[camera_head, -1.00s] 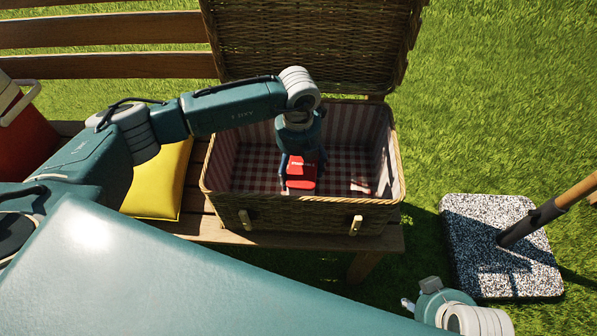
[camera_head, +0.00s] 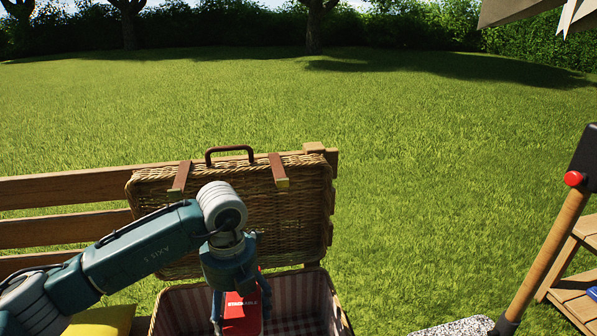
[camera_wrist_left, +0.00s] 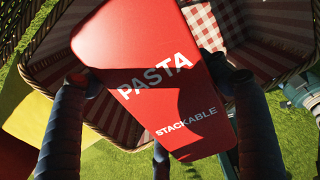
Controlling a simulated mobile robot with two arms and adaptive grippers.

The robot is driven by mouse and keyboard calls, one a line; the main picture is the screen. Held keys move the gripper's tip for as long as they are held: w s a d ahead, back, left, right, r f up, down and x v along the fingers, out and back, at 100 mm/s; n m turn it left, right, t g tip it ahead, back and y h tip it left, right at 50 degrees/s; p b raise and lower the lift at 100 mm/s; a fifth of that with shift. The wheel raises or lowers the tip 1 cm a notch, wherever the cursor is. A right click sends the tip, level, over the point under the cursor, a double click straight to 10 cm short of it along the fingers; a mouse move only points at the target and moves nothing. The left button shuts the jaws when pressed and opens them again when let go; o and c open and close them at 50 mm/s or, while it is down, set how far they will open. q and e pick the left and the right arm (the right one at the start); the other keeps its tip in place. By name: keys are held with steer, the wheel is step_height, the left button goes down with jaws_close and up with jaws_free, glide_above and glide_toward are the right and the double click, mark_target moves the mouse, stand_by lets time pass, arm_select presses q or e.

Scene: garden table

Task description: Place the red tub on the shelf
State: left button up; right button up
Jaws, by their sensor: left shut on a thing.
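The red tub (camera_head: 243,316) is in my left gripper (camera_head: 238,300), in front of the raised basket lid and over the wicker basket's opening. In the left wrist view the red tub (camera_wrist_left: 145,55) shows its red top with the words PASTA and STACKABLE, between the dark fingers of the left gripper (camera_wrist_left: 160,88). The fingers are shut on its sides. A wooden shelf (camera_head: 574,283) stands at the right edge of the head view, only partly in frame. My right gripper is not in view.
The wicker basket (camera_head: 231,198) stands open on a wooden bench (camera_head: 40,233), with a checked lining. A yellow cushion (camera_head: 100,322) lies at left. A wooden pole (camera_head: 540,258) rises from a speckled base (camera_head: 455,328) before the shelf. A blue thing (camera_head: 592,293) is on the shelf.

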mark_target(254, 303)
arm_select(q)
steer(key=m, duration=0.1)
steer(key=d+r+m, duration=0.1)
steer(key=shift+s+m, duration=0.1)
steer(key=shift+m, duration=0.3)
steer(key=d+m, duration=0.1)
steer(key=m, duration=0.2)
steer(key=d+r+m, duration=0.1)
steer(key=m, duration=0.2)
steer(key=s+r+m, duration=0.1)
steer(key=m, duration=0.2)
steer(key=shift+d+m, duration=0.3)
steer(key=shift+d, duration=0.1)
steer(key=s+d+r+m, duration=0.2)
steer(key=s+r+m, duration=0.3)
steer(key=m, duration=0.8)
steer(key=s+d+r+m, duration=0.3)
steer(key=s+r+m, duration=0.2)
steer(key=m, duration=0.7)
steer(key=shift+s+d+r+m, duration=0.2)
steer(key=shift+r+m, duration=0.2)
steer(key=shift+r, duration=0.15)
